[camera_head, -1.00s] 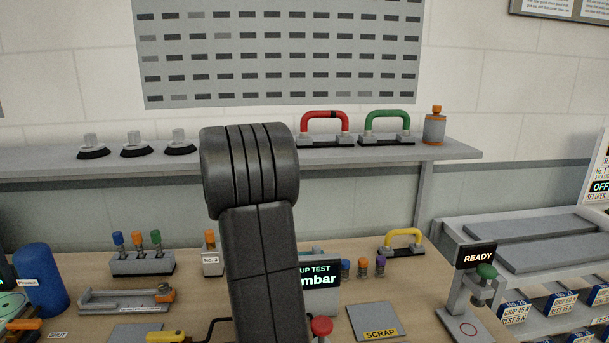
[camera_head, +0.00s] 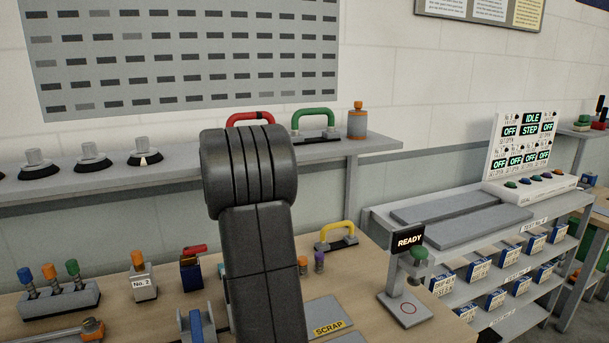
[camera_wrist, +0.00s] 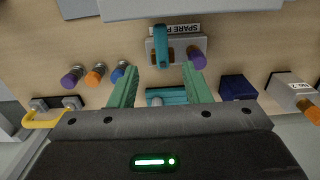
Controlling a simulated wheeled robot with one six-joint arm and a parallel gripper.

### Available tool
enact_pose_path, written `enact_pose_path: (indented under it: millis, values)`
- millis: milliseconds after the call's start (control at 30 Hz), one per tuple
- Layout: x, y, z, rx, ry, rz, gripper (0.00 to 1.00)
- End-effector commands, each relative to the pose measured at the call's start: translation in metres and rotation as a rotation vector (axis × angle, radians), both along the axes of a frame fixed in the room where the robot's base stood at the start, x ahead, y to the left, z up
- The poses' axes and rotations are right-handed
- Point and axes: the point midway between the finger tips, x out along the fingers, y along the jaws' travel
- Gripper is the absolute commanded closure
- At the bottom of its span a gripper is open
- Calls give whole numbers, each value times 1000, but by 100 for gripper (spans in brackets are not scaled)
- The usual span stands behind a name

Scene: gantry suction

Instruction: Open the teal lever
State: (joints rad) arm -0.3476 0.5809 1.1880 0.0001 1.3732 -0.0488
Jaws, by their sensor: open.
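My gripper (camera_wrist: 160,75) is open, its two green fingers spread in the wrist view. A teal fitting (camera_wrist: 178,95) lies between the fingers in that view, on the bench below; its lower part is hidden by my gripper body. I cannot tell how its lever stands. In the head view only a teal sliver (camera_head: 221,269) shows beside my arm. A blue-teal upright bar (camera_wrist: 161,45) stands on a grey base beyond the fingertips, beside a purple knob (camera_wrist: 197,61). No contact with my fingers is visible.
A dark navy block with a red lever (camera_head: 192,271) stands left of my arm, beside the No. 2 block (camera_head: 143,284). A yellow handle (camera_head: 336,237) and small coloured pegs (camera_wrist: 96,75) lie on the other side. A READY stand (camera_head: 405,290) is at the right bench edge.

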Motion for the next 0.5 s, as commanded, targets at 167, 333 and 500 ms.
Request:
enact_pose_path:
  millis: [167,333,500]
  values:
    - [-1,0,-34,-2,5,0,56]
    - [-1,0,-65,-1,3,0,56]
    - [0,0,-88,-1,2,0,56]
